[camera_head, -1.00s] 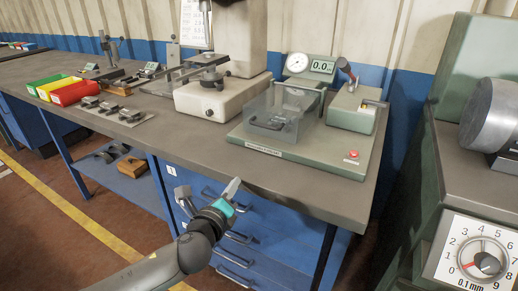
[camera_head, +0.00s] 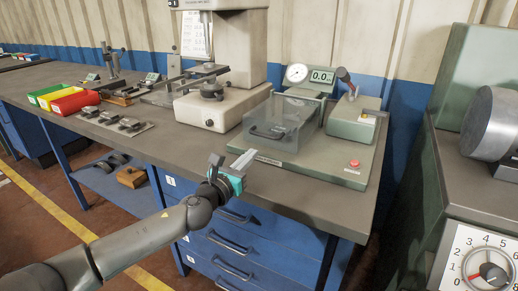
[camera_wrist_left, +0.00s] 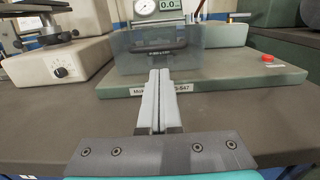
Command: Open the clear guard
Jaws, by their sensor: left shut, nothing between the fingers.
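The clear guard (camera_head: 290,112) is a see-through box-like cover on the green test fixture (camera_head: 345,172) on the bench. The guard is down over the front of the fixture. In the left wrist view the guard (camera_wrist_left: 130,58) stands ahead of the fingers, with a dark bar at its upper middle. My left gripper (camera_head: 230,160) is shut and empty, at the bench's front edge, in front of and left of the fixture, apart from the guard. In the wrist view its fingers (camera_wrist_left: 158,85) lie together. My right gripper is not in view.
A white-based machine (camera_head: 210,108) stands left of the fixture. A dial gauge and display (camera_head: 320,75) stand behind the guard. A red button (camera_head: 354,163) is at the fixture's right front. Coloured bins (camera_head: 75,100) and a plate of parts (camera_head: 120,124) lie at left.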

